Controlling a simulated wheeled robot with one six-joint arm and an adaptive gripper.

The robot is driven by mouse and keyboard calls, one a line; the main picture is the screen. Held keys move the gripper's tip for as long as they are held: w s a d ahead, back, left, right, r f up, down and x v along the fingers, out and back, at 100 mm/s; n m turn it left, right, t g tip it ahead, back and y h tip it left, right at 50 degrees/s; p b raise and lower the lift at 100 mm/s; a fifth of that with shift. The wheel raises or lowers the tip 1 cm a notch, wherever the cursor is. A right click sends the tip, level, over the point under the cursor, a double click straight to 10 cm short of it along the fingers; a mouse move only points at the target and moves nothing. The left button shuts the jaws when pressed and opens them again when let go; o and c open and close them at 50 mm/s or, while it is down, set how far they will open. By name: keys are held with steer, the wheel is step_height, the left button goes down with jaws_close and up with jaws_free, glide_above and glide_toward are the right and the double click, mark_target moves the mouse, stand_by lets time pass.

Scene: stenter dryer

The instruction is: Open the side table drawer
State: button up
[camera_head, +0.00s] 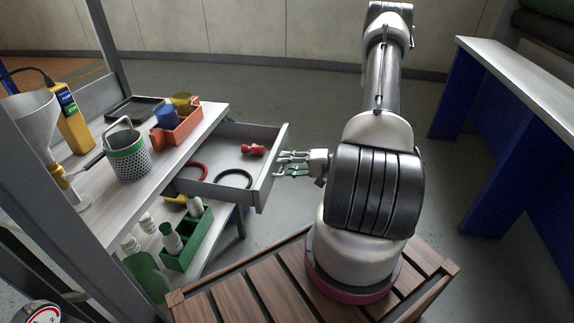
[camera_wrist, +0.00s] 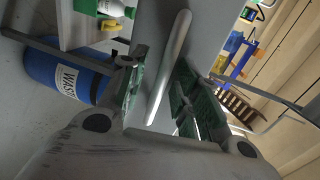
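The side table (camera_head: 214,112) has a grey drawer (camera_head: 225,192) that stands pulled well out to the right. Inside it are a red fitting (camera_head: 253,150), a dark ring (camera_head: 233,178) and a red ring (camera_head: 192,172). My gripper (camera_head: 291,164) is just outside the drawer front (camera_head: 272,168). In the wrist view the pale bar handle (camera_wrist: 170,65) lies between the green-padded fingers of my gripper (camera_wrist: 163,95), with gaps visible on both sides. The fingers look open around the handle, apart from it.
On the tabletop are a perforated cup (camera_head: 127,155), an orange bin (camera_head: 180,127), a yellow device (camera_head: 72,120) and a funnel (camera_head: 32,125). A green bin (camera_head: 187,238) with bottles sits below. A blue-legged bench (camera_head: 520,75) stands right. The wrist view shows a blue drum (camera_wrist: 65,77).

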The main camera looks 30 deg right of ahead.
steer(key=v, duration=1.2)
stand_by(0.4)
